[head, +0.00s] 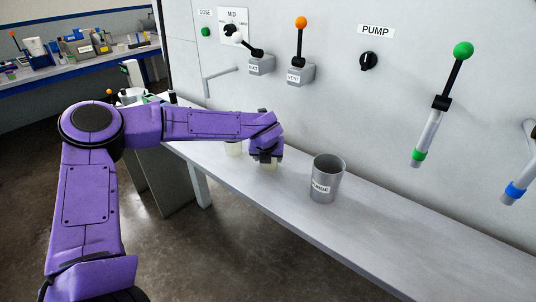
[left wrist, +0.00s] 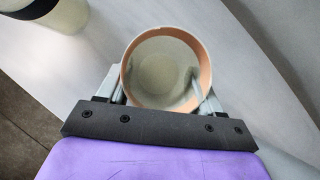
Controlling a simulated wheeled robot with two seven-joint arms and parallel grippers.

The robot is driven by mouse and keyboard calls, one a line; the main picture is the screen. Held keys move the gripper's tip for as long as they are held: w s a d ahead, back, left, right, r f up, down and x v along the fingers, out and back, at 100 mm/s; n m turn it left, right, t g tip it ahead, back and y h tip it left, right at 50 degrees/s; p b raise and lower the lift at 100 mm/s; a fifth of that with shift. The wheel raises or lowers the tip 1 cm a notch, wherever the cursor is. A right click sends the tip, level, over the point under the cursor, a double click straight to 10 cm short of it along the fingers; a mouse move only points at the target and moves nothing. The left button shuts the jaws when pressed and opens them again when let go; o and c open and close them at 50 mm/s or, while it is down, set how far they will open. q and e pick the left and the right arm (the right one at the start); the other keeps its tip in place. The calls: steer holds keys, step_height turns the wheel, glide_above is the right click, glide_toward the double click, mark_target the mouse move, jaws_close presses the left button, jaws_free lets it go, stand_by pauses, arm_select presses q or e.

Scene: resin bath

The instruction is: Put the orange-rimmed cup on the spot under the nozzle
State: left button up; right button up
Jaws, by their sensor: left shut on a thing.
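The orange-rimmed cup (left wrist: 162,70) shows from above in the left wrist view, pale inside with an orange rim. My left gripper (head: 266,157) is shut on it, with a finger at each side of the cup. In the head view only a pale lower part of the cup (head: 268,166) shows below my gripper, at the bench (head: 300,222). I cannot tell whether it touches the bench. A thin grey bent pipe (head: 207,84) on the wall, left of my gripper, may be the nozzle. The spot cannot be made out. My right gripper is not in view.
A second pale cup (head: 233,149) stands just left of my gripper; one also shows in the left wrist view (left wrist: 62,14). A grey PURGE beaker (head: 327,180) stands to the right. Levers and green-ringed (head: 424,140) and blue-ringed (head: 518,183) tubes hang on the wall. The bench's right part is clear.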

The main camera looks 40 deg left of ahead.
arm_select(q)
steer(key=shift+f, duration=0.1)
steer(key=o, duration=1)
